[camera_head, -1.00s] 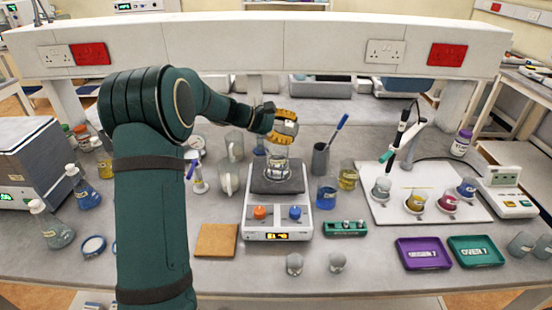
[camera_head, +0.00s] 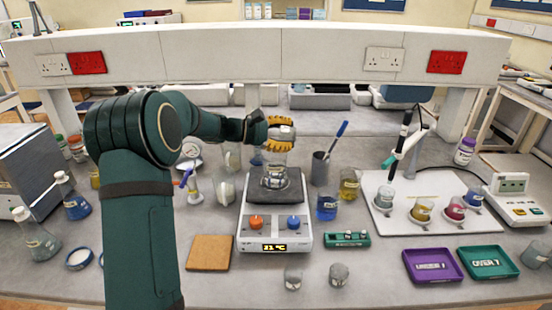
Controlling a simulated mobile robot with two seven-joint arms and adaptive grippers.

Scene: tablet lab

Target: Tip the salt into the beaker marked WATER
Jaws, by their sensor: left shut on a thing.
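My left gripper (camera_head: 281,137), with yellow fingers, is above the hotplate in the middle of the bench. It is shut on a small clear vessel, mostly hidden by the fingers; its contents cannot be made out. A clear glass beaker (camera_head: 275,180) stands upright on the dark top of the hotplate (camera_head: 275,228), right under the gripper. Its label is not readable, so I cannot tell whether it is the one marked WATER. Whether the held vessel touches the beaker is unclear. I cannot make out any salt. My right gripper is not in view.
A blue-filled beaker (camera_head: 327,207), a yellow-filled beaker (camera_head: 349,185) and a grey pen pot (camera_head: 320,169) stand right of the hotplate. Clear glassware (camera_head: 225,188) stands left. A cork mat (camera_head: 210,253) and two small glass vessels (camera_head: 293,277) are in front.

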